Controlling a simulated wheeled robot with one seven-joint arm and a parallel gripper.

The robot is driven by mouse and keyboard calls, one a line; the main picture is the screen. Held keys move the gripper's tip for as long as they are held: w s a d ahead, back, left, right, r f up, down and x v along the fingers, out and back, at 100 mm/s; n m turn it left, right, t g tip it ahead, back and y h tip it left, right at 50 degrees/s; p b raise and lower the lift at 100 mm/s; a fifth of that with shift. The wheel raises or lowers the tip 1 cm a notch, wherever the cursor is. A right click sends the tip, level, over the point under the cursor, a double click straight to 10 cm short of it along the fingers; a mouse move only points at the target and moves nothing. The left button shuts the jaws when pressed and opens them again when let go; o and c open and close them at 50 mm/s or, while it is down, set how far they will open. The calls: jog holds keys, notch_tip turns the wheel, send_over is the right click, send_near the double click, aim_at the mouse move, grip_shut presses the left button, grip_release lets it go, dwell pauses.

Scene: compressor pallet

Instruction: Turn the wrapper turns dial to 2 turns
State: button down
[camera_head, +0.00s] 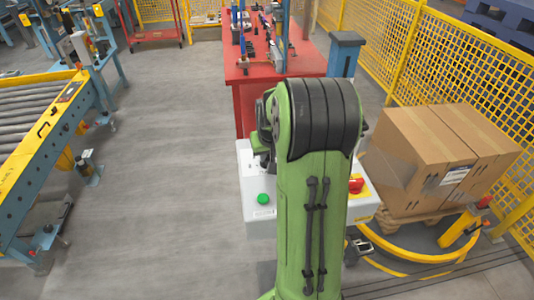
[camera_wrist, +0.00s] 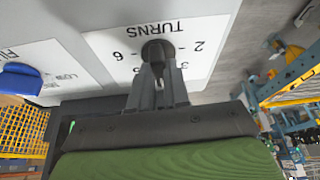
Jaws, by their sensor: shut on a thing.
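The turns dial (camera_wrist: 158,47) is a dark round knob on a white plate (camera_wrist: 205,28) marked TURNS, seen upside down in the wrist view. A 2 is printed to the right of the knob and a 6 to the left; the digits between are partly hidden by my fingers. My gripper (camera_wrist: 158,70) is shut on the knob. I cannot tell which number the knob points to. In the head view my green arm covers the gripper and dial; part of the grey control box (camera_head: 259,220) shows beside it.
A blue knob (camera_wrist: 20,79) is on the panel left of the dial. The box carries a green button (camera_head: 263,198) and a red knob (camera_head: 356,185). Wrapped cartons (camera_head: 425,145) stand on a pallet at right, before yellow fencing. A red table (camera_head: 240,72) is behind; open floor lies left.

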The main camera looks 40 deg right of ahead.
jog(key=n+y, duration=0.1)
jog(key=n, duration=0.3)
jog(key=shift+d+t, duration=0.15)
jog(key=shift+t, duration=0.25)
jog(key=n+y, duration=0.2)
jog(key=n, duration=0.2)
jog(key=shift+d+n+p, duration=0.1)
jog(key=shift+n+p, duration=0.2)
jog(key=n+y, duration=0.1)
jog(key=n, duration=0.1)
jog(key=n+g+p, duration=0.1)
jog(key=n, duration=0.1)
jog(key=shift+d+n+y, duration=0.1)
jog(key=shift+n+y, duration=0.2)
jog(key=shift+y, duration=0.1)
jog(key=shift+w+d+n+g+y+p, duration=0.1)
jog(key=shift+n+g+y+p, duration=0.25)
jog(key=shift+n, duration=0.6)
jog(key=shift+n+g+y+p, duration=0.15)
jog(key=shift+n+p, duration=0.35)
jog(key=shift+n, duration=0.45)
jog(key=c, duration=1.1)
grip_release()
